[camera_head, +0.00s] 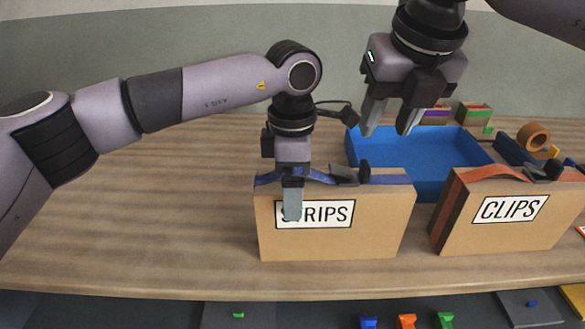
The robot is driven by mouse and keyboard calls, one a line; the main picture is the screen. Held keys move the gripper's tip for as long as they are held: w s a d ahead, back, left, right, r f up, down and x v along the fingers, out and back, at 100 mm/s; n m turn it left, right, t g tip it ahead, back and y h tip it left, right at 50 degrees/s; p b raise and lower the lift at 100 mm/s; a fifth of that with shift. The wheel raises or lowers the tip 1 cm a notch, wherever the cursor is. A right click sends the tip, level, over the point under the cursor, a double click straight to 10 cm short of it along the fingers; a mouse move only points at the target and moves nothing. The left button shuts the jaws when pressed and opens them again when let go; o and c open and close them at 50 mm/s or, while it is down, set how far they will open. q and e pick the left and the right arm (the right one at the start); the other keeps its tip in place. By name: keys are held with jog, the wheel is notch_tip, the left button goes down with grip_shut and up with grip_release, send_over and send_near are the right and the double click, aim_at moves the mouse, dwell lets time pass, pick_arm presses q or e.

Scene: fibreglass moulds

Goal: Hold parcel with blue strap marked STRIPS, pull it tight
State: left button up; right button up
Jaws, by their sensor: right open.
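The STRIPS parcel (340,238) is a brown cardboard box standing upright near the table's front edge. A blue strap (393,180) runs along its top, with a dark buckle near the middle. My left gripper (292,212) points down at the parcel's left part. One grey finger lies in front of the strap and covers part of the label; the other finger is hidden, so its hold cannot be told. My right gripper (386,130) is open and empty, pointing down, above and behind the parcel in the picture.
A CLIPS parcel (487,236) with an orange strap stands to the right. A blue tray (440,190) lies behind both boxes. A tape roll (533,136) and small boxes (475,113) are at the back right. The table's left part is clear.

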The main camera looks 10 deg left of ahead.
aim_at(368, 163)
pick_arm(q)
jog(key=shift+f, duration=2)
jog(key=c, duration=1.2)
jog(key=shift+c, duration=1)
pick_arm(e)
jog(key=shift+o, duration=1.6)
jog(key=m, duration=0.1)
jog(key=w+m, duration=0.1)
jog(key=m, duration=0.2)
jog(key=shift+w+d+r+g, duration=0.2)
jog(key=shift+d+r+g, duration=0.1)
jog(key=shift+r+g, duration=0.1)
jog(key=w+d+m+g+y, duration=0.3)
jog(key=m+g, duration=0.1)
jog(key=m, duration=1.1)
jog(key=x, duration=1.1)
jog(key=shift+w+a+f, duration=0.2)
jog(key=shift+w+f, duration=0.05)
jog(key=shift+w, duration=0.05)
pick_arm(q)
jog(key=shift+r, duration=0.1)
